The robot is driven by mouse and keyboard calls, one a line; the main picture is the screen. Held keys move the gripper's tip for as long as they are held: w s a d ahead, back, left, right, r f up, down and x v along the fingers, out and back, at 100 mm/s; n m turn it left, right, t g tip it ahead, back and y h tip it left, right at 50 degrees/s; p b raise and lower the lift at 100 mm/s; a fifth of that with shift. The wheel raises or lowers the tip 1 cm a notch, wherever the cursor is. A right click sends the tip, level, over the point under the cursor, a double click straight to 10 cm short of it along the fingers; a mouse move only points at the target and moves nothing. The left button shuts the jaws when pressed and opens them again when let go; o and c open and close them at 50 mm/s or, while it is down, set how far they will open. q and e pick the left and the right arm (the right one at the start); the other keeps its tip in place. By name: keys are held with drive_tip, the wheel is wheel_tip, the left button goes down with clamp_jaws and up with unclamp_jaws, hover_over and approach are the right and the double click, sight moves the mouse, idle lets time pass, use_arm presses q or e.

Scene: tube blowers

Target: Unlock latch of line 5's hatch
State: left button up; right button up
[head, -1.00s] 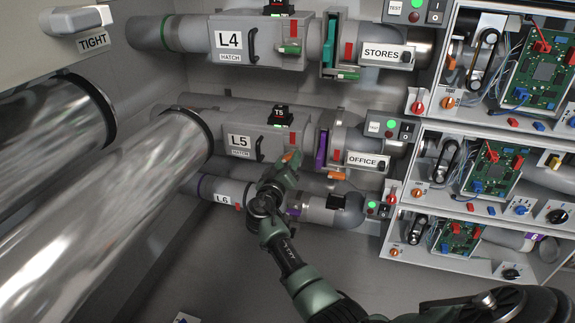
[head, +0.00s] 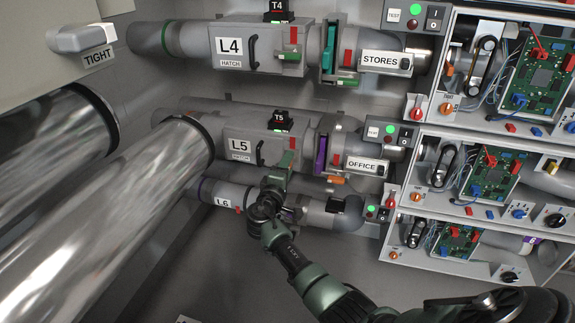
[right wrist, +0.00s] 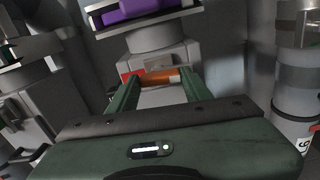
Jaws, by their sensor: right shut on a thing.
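Line 5's hatch (head: 258,150) is a grey box labelled L5 with a black handle, in the middle of the head view. A red latch block (head: 292,143) shows at its right side. My right gripper (head: 285,163) reaches up from below to this latch, and its fingers cover the latch's lower part. In the right wrist view the two green fingers (right wrist: 158,84) are shut on an orange latch handle (right wrist: 160,76), next to a red block (right wrist: 132,76). How far the handle is turned is hard to tell. My left gripper is not in view.
Line 4's hatch (head: 262,48) is above and line 6's pipe (head: 222,193) below. A purple gate plate (head: 321,152) and the OFFICE label (head: 363,164) are close to the right. Open circuit boxes (head: 485,175) stand further right. Large shiny pipes (head: 125,215) fill the left.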

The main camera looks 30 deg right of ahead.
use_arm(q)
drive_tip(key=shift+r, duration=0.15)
use_arm(e)
drive_tip(key=shift+n, duration=0.6)
drive_tip(key=o, duration=1.4)
drive_tip(key=shift+c, duration=0.2)
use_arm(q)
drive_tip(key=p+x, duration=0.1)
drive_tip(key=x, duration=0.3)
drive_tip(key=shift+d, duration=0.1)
use_arm(e)
drive_tip(key=v, duration=0.8)
